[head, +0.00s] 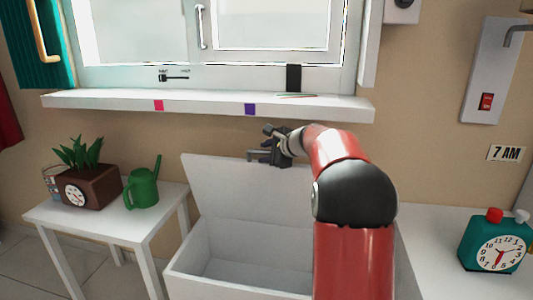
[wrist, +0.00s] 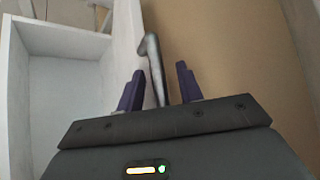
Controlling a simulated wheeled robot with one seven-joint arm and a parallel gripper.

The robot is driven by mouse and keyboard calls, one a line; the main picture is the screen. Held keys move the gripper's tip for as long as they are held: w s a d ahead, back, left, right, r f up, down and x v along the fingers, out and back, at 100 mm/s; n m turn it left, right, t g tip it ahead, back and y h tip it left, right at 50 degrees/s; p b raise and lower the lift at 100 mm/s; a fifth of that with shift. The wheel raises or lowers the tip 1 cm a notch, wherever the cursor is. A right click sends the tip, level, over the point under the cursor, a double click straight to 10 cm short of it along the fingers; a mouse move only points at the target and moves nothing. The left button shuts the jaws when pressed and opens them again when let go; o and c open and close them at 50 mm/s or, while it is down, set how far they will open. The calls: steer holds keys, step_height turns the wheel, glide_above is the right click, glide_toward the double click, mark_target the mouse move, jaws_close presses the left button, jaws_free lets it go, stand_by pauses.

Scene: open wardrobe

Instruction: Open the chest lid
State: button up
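The white chest (head: 240,285) stands below the window with its lid (head: 225,185) raised and tilted back toward the wall. Its empty inside shows in both views, and the lid's edge (wrist: 127,35) shows in the wrist view. My gripper (head: 264,155) is at the top edge of the lid. In the wrist view my gripper (wrist: 160,88) has its two dark fingers apart. A grey metal handle (wrist: 153,60) reaches between them, with gaps on both sides. The arm hides the right part of the lid in the head view.
The window sill (head: 200,106) juts out just above the lid and my gripper. A white table (head: 110,225) with a planter (head: 92,187) and a green watering can (head: 143,187) stands at left. A teal clock (head: 493,243) sits on a white surface at right.

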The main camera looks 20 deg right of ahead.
steer(key=v, duration=0.7)
steer(key=shift+s+r+b, duration=0.25)
steer(key=shift+s+b, duration=0.05)
steer(key=shift+b, duration=0.05)
steer(key=s+a+f+n+g, duration=0.2)
steer(key=s+a+n, duration=0.3)
steer(key=s+a, duration=0.35)
steer(key=s+a+f+n+g, duration=0.1)
steer(key=s+a+n+g, duration=0.3)
steer(key=s+a, duration=0.45)
steer(key=s+f+n+h, duration=0.1)
steer(key=s+f+n, duration=0.2)
steer(key=s, duration=0.3)
steer(key=s+a+f+n+h, duration=0.1)
steer(key=s+f+n, duration=0.2)
steer(key=s, duration=0.4)
steer(key=s+a+f+n+h, duration=0.1)
steer(key=s+f+n+h, duration=0.1)
steer(key=s+n, duration=0.3)
steer(key=shift+s+f+n, duration=0.3)
steer(key=shift+s+f, duration=0.6)
